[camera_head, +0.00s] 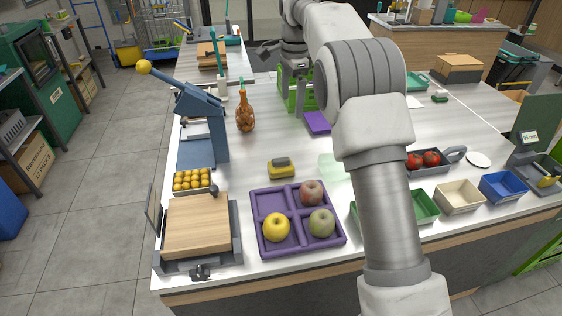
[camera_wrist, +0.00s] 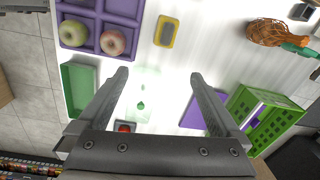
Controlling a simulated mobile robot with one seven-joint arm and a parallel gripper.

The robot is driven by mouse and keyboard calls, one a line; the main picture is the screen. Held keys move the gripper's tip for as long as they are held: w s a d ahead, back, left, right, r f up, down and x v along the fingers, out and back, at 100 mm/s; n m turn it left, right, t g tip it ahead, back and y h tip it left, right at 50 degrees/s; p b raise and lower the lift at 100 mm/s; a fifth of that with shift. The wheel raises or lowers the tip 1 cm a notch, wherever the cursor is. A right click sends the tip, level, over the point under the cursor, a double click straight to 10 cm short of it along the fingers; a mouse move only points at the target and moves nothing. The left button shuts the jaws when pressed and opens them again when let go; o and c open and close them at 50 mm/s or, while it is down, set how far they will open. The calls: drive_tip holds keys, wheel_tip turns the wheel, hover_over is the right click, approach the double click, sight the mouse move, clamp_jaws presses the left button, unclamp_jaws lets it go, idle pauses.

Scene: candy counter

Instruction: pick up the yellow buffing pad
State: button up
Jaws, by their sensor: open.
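The yellow buffing pad (camera_head: 281,170) lies on the white counter, behind the purple tray. It has a yellow body and a grey block on top. In the wrist view the pad (camera_wrist: 166,31) is near the top middle, beyond the fingertips and apart from them. My gripper (camera_wrist: 159,77) is open, with nothing between its fingers. It is above the counter, farther back than the pad in the head view, where my arm partly hides it.
A purple tray (camera_head: 252,205) holds several fruits in front of the pad. A brown bottle (camera_head: 245,112) stands behind it to the left. A green crate (camera_wrist: 262,113) and a flat purple item (camera_head: 317,123) are near my gripper. Clear counter surrounds the pad.

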drive_tip(key=m, duration=0.2)
approach(281, 159)
drive_tip(key=shift+g, duration=0.4)
drive_tip(key=f, duration=0.3)
drive_tip(key=f+b, duration=0.1)
drive_tip(key=f, duration=0.6)
drive_tip(key=shift+w+a+f, duration=0.15)
drive_tip(key=shift+w+f, duration=0.05)
drive_tip(key=shift+w, duration=0.2)
drive_tip(key=c, duration=1.4)
drive_tip(key=shift+r, duration=0.15)
wheel_tip(281, 159, up, 4)
drive_tip(key=shift+r, duration=0.1)
drive_tip(key=w+d+r, duration=0.3)
drive_tip(key=d+r, duration=0.3)
drive_tip(key=d, duration=0.5)
drive_tip(key=shift+d+r+p, duration=0.15)
drive_tip(key=shift+r+p, duration=0.15)
drive_tip(key=shift+p, duration=0.1)
drive_tip(key=shift+w, duration=0.1)
